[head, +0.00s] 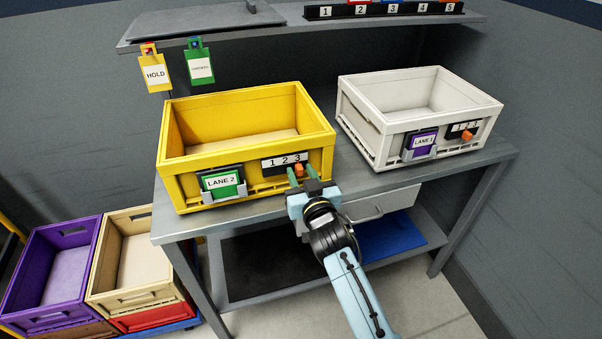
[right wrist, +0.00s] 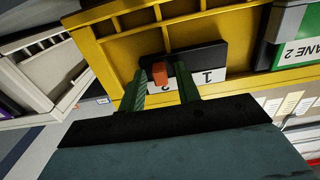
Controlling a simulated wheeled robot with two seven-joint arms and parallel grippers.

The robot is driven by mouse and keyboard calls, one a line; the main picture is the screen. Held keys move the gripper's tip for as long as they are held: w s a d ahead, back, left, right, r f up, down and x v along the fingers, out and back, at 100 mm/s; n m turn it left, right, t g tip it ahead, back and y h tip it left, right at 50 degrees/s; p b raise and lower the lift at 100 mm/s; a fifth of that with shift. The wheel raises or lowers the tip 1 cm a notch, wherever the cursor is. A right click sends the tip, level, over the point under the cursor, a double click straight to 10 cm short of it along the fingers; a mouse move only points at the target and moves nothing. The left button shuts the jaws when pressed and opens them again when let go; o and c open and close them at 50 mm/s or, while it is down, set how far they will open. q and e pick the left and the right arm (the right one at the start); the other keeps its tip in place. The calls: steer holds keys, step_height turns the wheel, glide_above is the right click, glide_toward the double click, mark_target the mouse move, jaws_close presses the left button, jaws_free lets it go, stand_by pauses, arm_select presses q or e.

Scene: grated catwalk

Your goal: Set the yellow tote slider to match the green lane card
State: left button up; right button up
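The yellow tote (head: 235,150) stands on the bench with a green card reading LANE 2 (head: 221,183) in its front holder. To the right of the card is a slider plate marked 1 2 3 (head: 284,162), with an orange knob (head: 299,169) below the 3. My right gripper (head: 302,175) is at this knob. In the right wrist view its two green fingers (right wrist: 163,92) stand apart on either side of the orange knob (right wrist: 160,74), with gaps visible. The numerals there are upside down and partly hidden by the gripper. My left gripper is not in view.
A white tote (head: 385,135) with a purple LANE 1 card (head: 422,143) stands to the right. A shelf (head: 290,30) above holds a numbered rack (head: 385,10); HOLD (head: 155,73) and green (head: 199,66) tags hang from it. Crates (head: 60,265) stand at lower left.

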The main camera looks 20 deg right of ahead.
mark_target(285, 168)
steer(key=c, duration=0.6)
steer(key=shift+o, duration=0.2)
steer(key=shift+a+b, duration=0.4)
steer(key=shift+a, duration=1.1)
steer(key=o, duration=0.6)
steer(key=shift+c, duration=0.2)
steer(key=shift+s, duration=0.1)
steer(key=s+p, duration=0.3)
steer(key=s, duration=0.4)
steer(key=shift+p, duration=0.35)
